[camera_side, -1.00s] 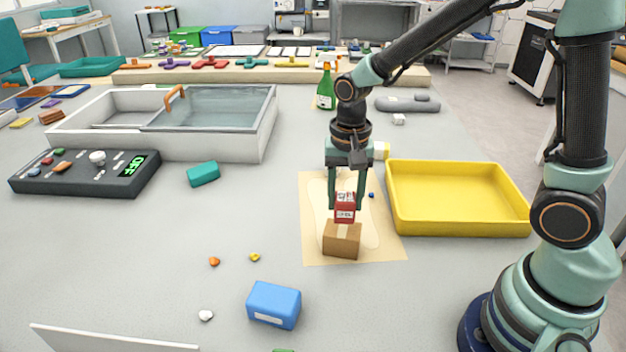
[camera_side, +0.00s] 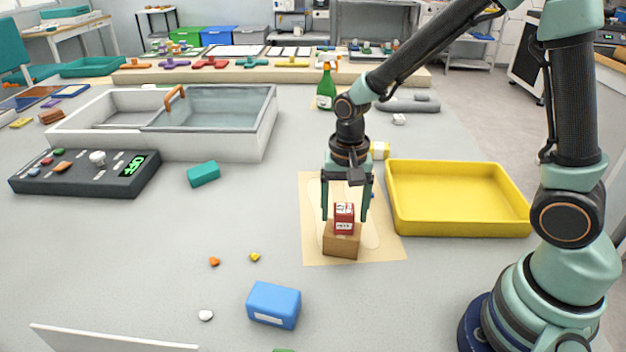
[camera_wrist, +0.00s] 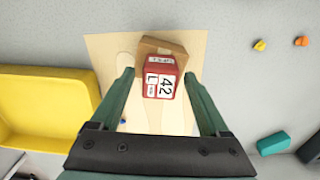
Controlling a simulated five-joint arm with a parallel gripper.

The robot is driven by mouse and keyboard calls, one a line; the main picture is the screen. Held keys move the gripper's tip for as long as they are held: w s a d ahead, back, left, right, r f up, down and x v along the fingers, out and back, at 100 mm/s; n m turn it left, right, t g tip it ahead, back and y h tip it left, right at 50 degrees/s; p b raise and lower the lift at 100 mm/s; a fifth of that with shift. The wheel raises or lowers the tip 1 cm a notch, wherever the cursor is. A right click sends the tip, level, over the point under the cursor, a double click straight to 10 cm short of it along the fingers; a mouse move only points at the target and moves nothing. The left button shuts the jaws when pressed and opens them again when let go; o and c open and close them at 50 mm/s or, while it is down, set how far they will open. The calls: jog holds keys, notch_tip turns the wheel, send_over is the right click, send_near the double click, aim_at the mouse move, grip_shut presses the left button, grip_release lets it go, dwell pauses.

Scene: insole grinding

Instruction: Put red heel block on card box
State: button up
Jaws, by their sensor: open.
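The red heel block (camera_side: 344,219) rests on top of the brown card box (camera_side: 341,245), which stands on a tan sheet with an insole outline. In the wrist view the red block (camera_wrist: 160,78) shows white labels reading "42" and "L", and the card box (camera_wrist: 150,47) shows from under it. My gripper (camera_side: 346,216) is open, with one finger on each side of the red block. In the wrist view both fingers of my gripper (camera_wrist: 160,88) stand apart from the block, with a gap on each side.
A yellow tray (camera_side: 458,198) stands right of the sheet (camera_side: 385,248). A blue block (camera_side: 274,305) lies in front, and a teal block (camera_side: 203,174) lies to the left. A green bottle (camera_side: 326,88) stands behind the arm. Small orange and yellow bits lie on the open table at left.

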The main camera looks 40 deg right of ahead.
aim_at(344, 208)
notch_tip(344, 208, up, 11)
jog(key=s+d+r+n+t, duration=0.4)
jog(key=s+r+n+t, duration=0.1)
jog(key=n, duration=0.4)
jog(key=shift+s+d+r+t, duration=0.15)
jog(key=shift+s+r+t, duration=0.2)
jog(key=shift+s, duration=0.55)
